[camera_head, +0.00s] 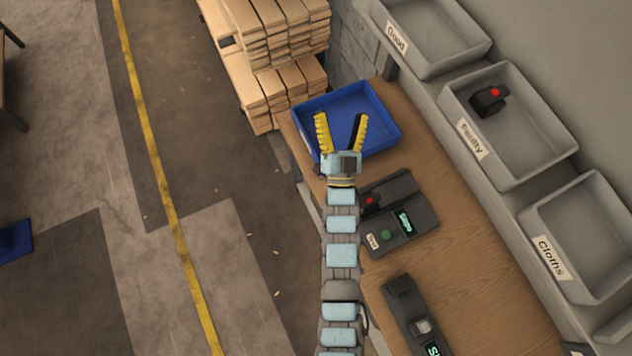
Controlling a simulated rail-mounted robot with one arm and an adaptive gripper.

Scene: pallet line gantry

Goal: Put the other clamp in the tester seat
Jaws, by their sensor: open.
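A black clamp (489,101) with a red spot lies in the bin labelled Faulty. The tester (425,208) is a dark box on the wooden bench with a lit display, a green button and a small white label. A dark part with a red spot (370,201) is at the tester's left side, partly hidden by my arm; I cannot tell whether it is a clamp in the seat. My gripper (341,118) has its yellow fingers spread, empty, above the blue tray (384,112). The visible part of the tray is empty.
Grey bins labelled Good (450,62), Faulty (540,172) and Cloths (600,287) line the right side; Good and Cloths look empty. Another dark device (401,293) with a display sits lower on the bench (480,270). Stacked planks (270,90) stand behind the tray.

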